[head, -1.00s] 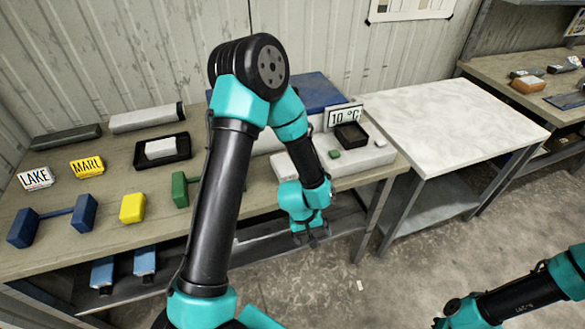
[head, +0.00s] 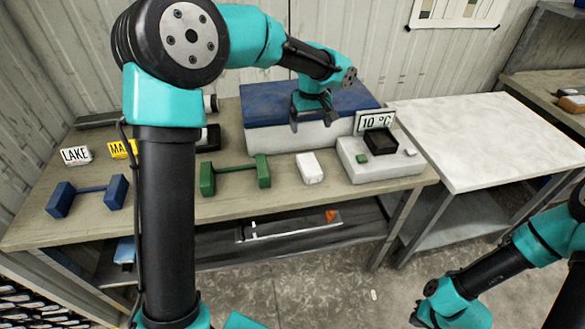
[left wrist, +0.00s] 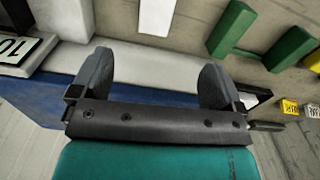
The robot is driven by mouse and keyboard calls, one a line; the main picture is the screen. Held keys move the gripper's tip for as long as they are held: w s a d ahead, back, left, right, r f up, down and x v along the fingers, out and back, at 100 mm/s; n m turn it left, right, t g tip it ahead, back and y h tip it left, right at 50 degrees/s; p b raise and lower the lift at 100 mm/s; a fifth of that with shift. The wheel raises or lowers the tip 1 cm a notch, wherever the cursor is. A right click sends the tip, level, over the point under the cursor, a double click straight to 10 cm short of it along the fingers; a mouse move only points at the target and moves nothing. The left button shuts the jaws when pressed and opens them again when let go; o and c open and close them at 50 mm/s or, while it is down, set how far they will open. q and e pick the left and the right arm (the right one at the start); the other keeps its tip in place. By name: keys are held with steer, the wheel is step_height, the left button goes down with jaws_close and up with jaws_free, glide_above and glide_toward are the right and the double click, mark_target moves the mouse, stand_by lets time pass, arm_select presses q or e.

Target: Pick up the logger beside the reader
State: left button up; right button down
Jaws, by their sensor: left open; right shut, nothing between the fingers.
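A small white block (head: 310,168), which looks like the logger, lies on the bench just left of the white reader (head: 382,173). The reader has a black recess and a "10 °C" sign (head: 375,121) stands behind it. In the left wrist view the white block (left wrist: 157,15) shows at the top, beyond the open fingers. My left gripper (head: 308,118) is open and empty, above the blue-lidded white box (head: 265,138), behind the block. It also shows in the left wrist view (left wrist: 157,80). My right gripper (head: 424,312) is shut and empty, low at the right, away from the bench.
A green holder (head: 235,174) stands left of the block, and a blue holder (head: 90,194) further left. LAKE (head: 76,155) and yellow (head: 122,148) labels stand behind. A bare pale table (head: 480,135) is at the right. My left arm hides part of the bench.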

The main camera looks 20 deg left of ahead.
stand_by(0.3)
arm_select(q)
glide_toward(310, 165)
steer(key=f, duration=0.5)
steer(key=shift+a+f, duration=0.1)
steer(key=shift+a, duration=0.15)
steer(key=shift+f, duration=0.1)
steer(key=shift+d+f, duration=0.2)
steer(key=shift+f, duration=2.35)
steer(key=c, duration=1)
